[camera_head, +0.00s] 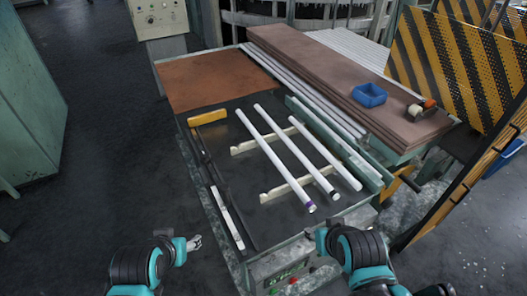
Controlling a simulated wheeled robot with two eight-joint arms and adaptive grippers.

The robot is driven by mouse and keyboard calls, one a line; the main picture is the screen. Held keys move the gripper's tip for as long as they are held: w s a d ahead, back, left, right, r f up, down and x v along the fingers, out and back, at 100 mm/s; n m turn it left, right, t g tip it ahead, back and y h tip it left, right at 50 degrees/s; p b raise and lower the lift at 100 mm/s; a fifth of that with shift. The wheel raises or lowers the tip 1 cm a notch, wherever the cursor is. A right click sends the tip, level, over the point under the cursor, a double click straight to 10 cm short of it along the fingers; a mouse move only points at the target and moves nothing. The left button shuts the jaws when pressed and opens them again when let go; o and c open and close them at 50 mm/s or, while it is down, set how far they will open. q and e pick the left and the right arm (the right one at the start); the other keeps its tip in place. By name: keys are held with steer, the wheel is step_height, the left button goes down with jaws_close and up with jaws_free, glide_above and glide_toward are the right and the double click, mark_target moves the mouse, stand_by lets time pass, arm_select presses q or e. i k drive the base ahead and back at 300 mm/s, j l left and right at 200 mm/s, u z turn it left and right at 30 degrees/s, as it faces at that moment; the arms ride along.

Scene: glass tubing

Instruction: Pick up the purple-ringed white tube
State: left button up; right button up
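The purple-ringed white tube (275,160) is the leftmost of three white tubes lying side by side across two cream notched supports (247,148). Its purple ring is at the near end, toward me. The middle tube (297,152) has a dark ring at its near end. The right tube (325,152) shows no clear ring. My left gripper (196,243) is in front of the bench's left side, apart from the tubes. My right gripper (318,240) is near the bench's front edge, below the tube ends, touching no tube. Both look empty; their finger gaps are too small to judge.
The tubes lie over a dark bench top (225,135) with a yellow block (208,117) at back left. A raised green rail (335,140) runs along the right. Striped barriers (465,65) stand right.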

mark_target(307, 202)
steer(key=l+u, duration=0.25)
steer(key=l, duration=0.4)
steer(key=l+u, duration=0.25)
steer(key=l, duration=0.4)
steer(key=i+l+u, duration=0.15)
steer(key=l+u, duration=0.1)
steer(key=l, duration=0.3)
